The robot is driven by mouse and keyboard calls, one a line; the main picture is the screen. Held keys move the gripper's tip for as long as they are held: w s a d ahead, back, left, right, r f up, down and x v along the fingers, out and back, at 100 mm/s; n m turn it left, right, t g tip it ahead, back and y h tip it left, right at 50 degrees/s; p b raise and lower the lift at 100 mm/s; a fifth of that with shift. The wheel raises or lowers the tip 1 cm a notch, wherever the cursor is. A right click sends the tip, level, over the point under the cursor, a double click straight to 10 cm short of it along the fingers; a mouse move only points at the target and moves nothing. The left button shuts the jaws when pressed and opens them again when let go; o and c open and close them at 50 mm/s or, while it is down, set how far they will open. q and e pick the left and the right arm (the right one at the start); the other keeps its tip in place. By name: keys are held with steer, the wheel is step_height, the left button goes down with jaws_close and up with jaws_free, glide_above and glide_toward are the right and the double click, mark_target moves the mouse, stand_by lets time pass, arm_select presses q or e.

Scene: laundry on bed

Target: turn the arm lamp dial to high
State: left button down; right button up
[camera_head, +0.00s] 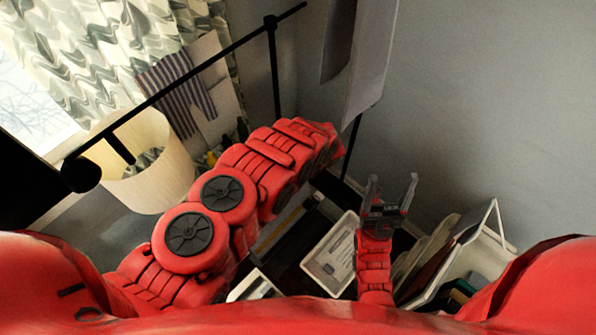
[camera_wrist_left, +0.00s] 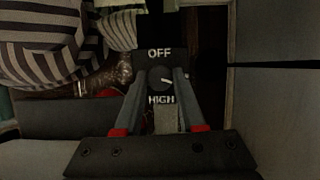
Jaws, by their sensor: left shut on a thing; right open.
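The dial (camera_wrist_left: 158,77) is a dark round knob with a light pointer mark, in the left wrist view. The mark points right and slightly down, between the word OFF above and HIGH below. My left gripper (camera_wrist_left: 163,82) is shut on the dial, one finger on each side. In the head view my left arm reaches across to the middle, and its fingers and the dial are hidden. The cream lampshade (camera_head: 165,175) is at the left, by the end of a long black bar (camera_head: 190,75). My right gripper (camera_head: 390,190) is open and empty, pointing up at the right of centre.
Striped cloth (camera_head: 178,95) is behind the black bar and shows in the wrist view (camera_wrist_left: 45,45). A white tray or frame (camera_head: 330,255) lies below my right gripper. A rack of upright boards (camera_head: 440,250) stands right of it. Grey wall (camera_head: 500,90) fills the upper right.

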stand_by(0.3)
arm_select(q)
steer(key=c, duration=0.5)
jaws_free()
steer(key=shift+s+d+r, duration=0.1)
steer(key=shift+d+r, duration=0.05)
steer(key=shift+r, duration=0.15)
steer(key=v, duration=0.5)
steer(key=shift+r+b, duration=0.3)
steer(key=shift+r, duration=0.15)
steer(key=p+v, duration=0.4)
steer(key=v, duration=0.7)
steer(key=shift+p, duration=0.35)
steer(key=shift+s+d+f, duration=0.1)
steer(key=shift+f, duration=0.1)
